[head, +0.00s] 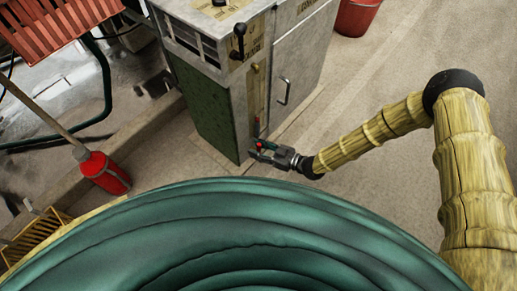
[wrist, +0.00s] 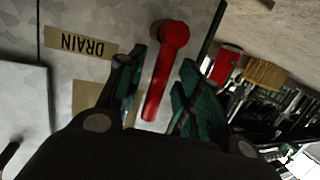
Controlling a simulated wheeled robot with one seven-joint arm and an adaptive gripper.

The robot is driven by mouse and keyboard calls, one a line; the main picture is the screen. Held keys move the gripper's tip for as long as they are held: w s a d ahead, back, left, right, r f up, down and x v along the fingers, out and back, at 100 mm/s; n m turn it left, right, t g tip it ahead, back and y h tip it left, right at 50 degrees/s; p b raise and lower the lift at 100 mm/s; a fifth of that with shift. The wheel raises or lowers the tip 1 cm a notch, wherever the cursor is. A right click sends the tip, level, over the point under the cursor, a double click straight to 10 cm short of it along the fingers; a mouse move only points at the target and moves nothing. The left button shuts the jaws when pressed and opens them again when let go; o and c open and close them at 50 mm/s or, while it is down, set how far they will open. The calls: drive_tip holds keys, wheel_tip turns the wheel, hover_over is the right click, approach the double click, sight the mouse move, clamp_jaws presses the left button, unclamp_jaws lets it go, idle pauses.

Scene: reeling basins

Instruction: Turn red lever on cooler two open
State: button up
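The red lever (wrist: 162,85) shows in the wrist view, fixed by its round end to a grey metal face, its arm slanting down between my fingers. A tan DRAIN label (wrist: 81,42) is beside it at left. My gripper (wrist: 160,90) is open, a finger on each side of the lever, with gaps visible on both sides. In the head view my gripper (head: 261,149) is low at the corner of the grey cabinet (head: 300,60), with small red parts beside it. The lever's outline is too small to tell there. I cannot read which cooler this is.
A black-knobbed lever (head: 239,38) stands higher on the cabinet, and a door handle (head: 283,90) is on its side. A red bucket (head: 358,16) is behind.

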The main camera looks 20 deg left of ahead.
drive_tip(key=shift+d, duration=0.1)
drive_tip(key=w+v, duration=0.1)
drive_tip(key=v, duration=1)
drive_tip(key=shift+s+d, duration=0.4)
drive_tip(key=shift+s, duration=0.1)
drive_tip(key=s+d+f+m+t+h+p, duration=0.1)
drive_tip(key=s+d+m+h+p, duration=0.1)
drive_tip(key=s+d+m+h, duration=0.5)
drive_tip(key=s+d+m+t+h+p, duration=0.1)
drive_tip(key=s+d+m+h, duration=0.3)
drive_tip(key=d, duration=0.6)
drive_tip(key=s+d+r+m+g+h+p, duration=0.1)
drive_tip(key=s+d+r+m+g+h, duration=0.2)
drive_tip(key=s+d, duration=0.35)
drive_tip(key=s+d+r+m+h+p, duration=0.1)
drive_tip(key=s+d+r+m+h, duration=0.15)
drive_tip(key=s+d+m, duration=0.4)
wheel_tip(320, 180, up, 38)
drive_tip(key=w+d+n+p, duration=0.1)
drive_tip(key=n+p, duration=0.1)
drive_tip(key=p, duration=3.5)
drive_tip(key=shift+w+d+y+p, duration=0.2)
drive_tip(key=shift+w+y+p, duration=0.15)
drive_tip(key=shift+w+p, duration=0.05)
drive_tip(key=shift+f+n, duration=0.1)
drive_tip(key=shift+n, duration=0.15)
